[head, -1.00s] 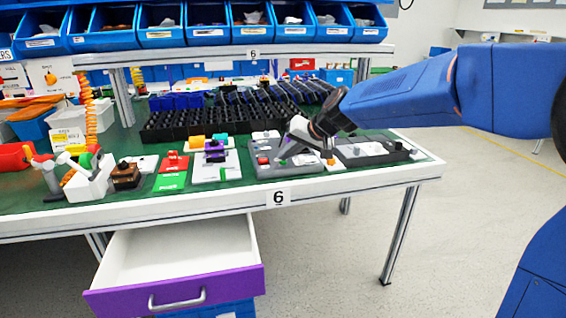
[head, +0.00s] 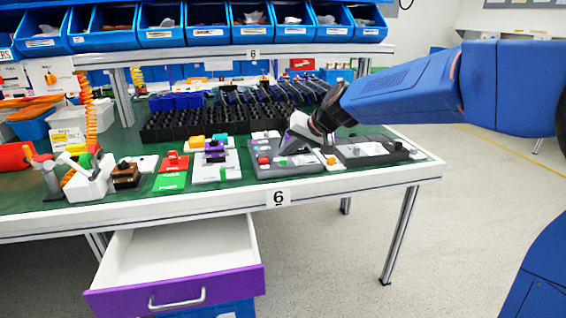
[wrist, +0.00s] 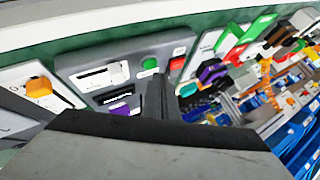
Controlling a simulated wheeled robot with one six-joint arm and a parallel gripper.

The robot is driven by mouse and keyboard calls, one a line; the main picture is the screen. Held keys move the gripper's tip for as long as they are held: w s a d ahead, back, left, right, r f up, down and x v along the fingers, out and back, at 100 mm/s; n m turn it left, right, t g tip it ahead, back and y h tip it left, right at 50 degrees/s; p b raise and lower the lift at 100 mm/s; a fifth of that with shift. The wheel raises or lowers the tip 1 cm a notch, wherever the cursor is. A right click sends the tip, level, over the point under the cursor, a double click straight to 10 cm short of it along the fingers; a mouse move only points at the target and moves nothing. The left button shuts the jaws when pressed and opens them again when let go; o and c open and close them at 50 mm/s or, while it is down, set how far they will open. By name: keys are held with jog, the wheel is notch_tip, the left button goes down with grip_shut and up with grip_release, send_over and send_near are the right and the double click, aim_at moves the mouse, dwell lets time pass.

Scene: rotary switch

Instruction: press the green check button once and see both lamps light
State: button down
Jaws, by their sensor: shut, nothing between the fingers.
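The grey panel (head: 255,171) lies flat near the table's front edge under my gripper (head: 283,151). It also shows in the wrist view (wrist: 80,88). The green button (wrist: 149,63) is on this panel, close to the shut fingertips (wrist: 158,80) in that view; whether they touch cannot be told. A red button (wrist: 177,63) sits next to it and also shows in the head view (head: 263,160). A purple part (wrist: 122,108) is partly hidden by my gripper. I cannot make out whether any lamp is lit.
A white plate with an orange knob (wrist: 38,87) adjoins the panel. A grey device (head: 372,152) is to the right. A white switch plate (head: 205,172) and red and green blocks (head: 170,180) are to the left. Black bins (head: 195,127) stand behind. A drawer (head: 180,262) is open below.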

jog(key=shift+r, duration=0.2)
notch_tip(320, 180, up, 5)
jog(key=shift+f, duration=0.1)
dwell(0.7)
jog(key=shift+d, duration=0.1)
dwell(0.4)
jog(key=h, duration=0.1)
send_near(287, 166)
jog(key=f+v, duration=0.1)
jog(key=v, duration=0.3)
jog(key=s+d+f+h, duration=0.2)
jog(key=s+d+f, duration=0.2)
jog(key=s+d, duration=0.4)
jog(key=s+d+f+m+h, duration=0.1)
jog(key=s+d+f, duration=0.4)
jog(key=s, duration=0.8)
jog(key=s+d+f+h, duration=0.3)
jog(key=s+d+f, duration=0.2)
jog(key=s+d, duration=0.6)
jog(key=shift+s+f+g, duration=0.15)
jog(key=shift+s+g, duration=0.05)
jog(key=shift+g, duration=0.2)
